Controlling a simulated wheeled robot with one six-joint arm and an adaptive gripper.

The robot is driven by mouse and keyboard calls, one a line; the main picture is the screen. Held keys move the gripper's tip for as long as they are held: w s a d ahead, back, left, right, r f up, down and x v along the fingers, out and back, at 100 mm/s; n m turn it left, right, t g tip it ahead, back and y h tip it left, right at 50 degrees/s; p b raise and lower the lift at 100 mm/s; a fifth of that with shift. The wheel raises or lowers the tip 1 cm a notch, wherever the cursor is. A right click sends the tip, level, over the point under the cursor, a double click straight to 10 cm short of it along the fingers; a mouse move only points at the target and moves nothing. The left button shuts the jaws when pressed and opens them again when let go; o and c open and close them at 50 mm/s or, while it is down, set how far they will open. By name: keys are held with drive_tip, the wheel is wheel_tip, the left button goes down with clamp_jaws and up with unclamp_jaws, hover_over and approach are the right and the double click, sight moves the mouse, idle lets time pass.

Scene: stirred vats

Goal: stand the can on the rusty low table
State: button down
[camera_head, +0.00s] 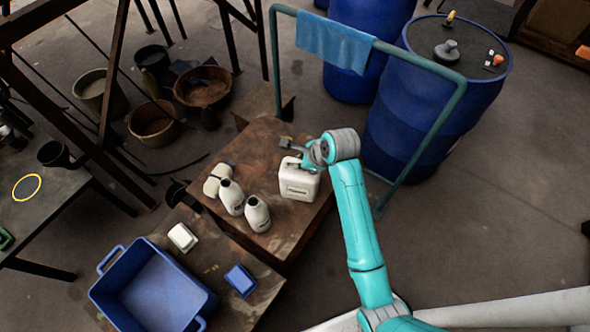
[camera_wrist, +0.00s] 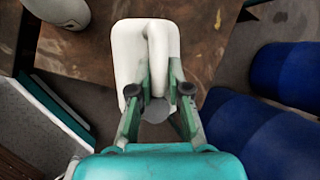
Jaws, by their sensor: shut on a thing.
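The can (camera_head: 298,186) is a white canister with a top handle and a small dark label. It is upright over the right part of the rusty low table (camera_head: 258,148), whose brown top shows stains. I cannot tell whether its base touches the top. My gripper (camera_head: 304,158) is shut on the can at its handle. In the wrist view, the fingers of my gripper (camera_wrist: 159,78) close on the near part of the can (camera_wrist: 130,45), and the rusty table (camera_wrist: 95,50) lies beneath. The can's underside is hidden.
Several pale bottles (camera_head: 257,214) stand left of the can. A blue crate (camera_head: 155,290), a white box (camera_head: 182,237) and a blue box (camera_head: 240,280) are on the nearer brown surface. A green rail (camera_head: 430,135) and blue drums (camera_head: 400,115) stand right. The table's back left is clear.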

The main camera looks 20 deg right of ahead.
drive_tip(key=shift+f, duration=2.6)
drive_tip(key=c, duration=1.1)
unclamp_jaws()
drive_tip(key=v, duration=1.2)
